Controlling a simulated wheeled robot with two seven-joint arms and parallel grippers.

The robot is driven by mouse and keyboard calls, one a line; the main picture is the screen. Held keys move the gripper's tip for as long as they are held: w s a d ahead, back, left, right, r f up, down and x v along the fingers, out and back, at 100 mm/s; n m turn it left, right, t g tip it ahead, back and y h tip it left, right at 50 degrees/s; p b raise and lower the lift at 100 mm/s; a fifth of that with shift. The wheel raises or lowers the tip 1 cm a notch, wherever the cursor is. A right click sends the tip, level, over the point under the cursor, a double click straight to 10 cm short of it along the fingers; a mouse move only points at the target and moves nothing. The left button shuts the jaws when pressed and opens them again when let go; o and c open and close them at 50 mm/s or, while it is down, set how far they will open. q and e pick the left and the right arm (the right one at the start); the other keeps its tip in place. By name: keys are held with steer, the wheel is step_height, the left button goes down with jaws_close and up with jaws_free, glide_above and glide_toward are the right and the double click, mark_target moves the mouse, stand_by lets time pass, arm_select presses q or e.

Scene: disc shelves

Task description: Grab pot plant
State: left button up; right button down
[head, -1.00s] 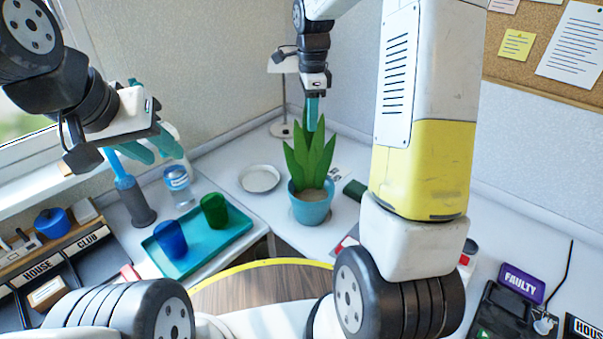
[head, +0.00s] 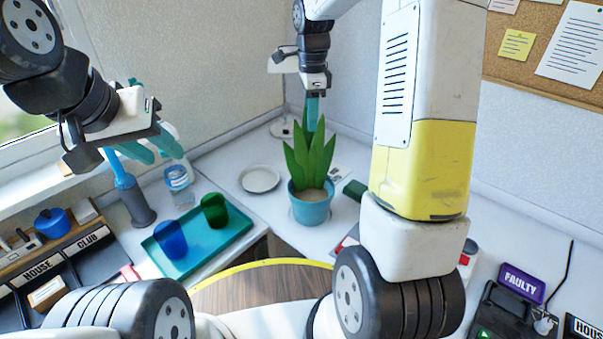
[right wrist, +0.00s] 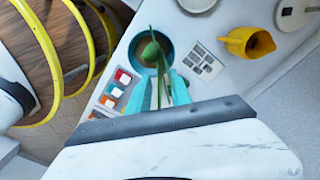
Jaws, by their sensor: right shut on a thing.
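The pot plant has long upright green leaves (head: 310,160) in a light blue pot (head: 312,212) on the white counter near the corner. It also shows from above in the right wrist view, where the pot rim (right wrist: 134,48) is seen. My right gripper (head: 312,122) is above the plant, pointing down, with its teal fingers shut on a tall leaf. In the right wrist view the leaf runs between the fingers (right wrist: 162,88). The fingers are above the pot, apart from it. My left gripper (head: 155,148) is at the left, empty, with its teal fingers apart.
A teal tray (head: 225,240) with a blue cup (head: 170,240) and a green cup (head: 214,210) stands left of the plant. A white plate (head: 260,179) lies behind it. A yellow jug (right wrist: 248,42) shows in the right wrist view. A round wooden table (head: 260,285) is in front.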

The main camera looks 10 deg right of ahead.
steer(key=shift+r, duration=0.25)
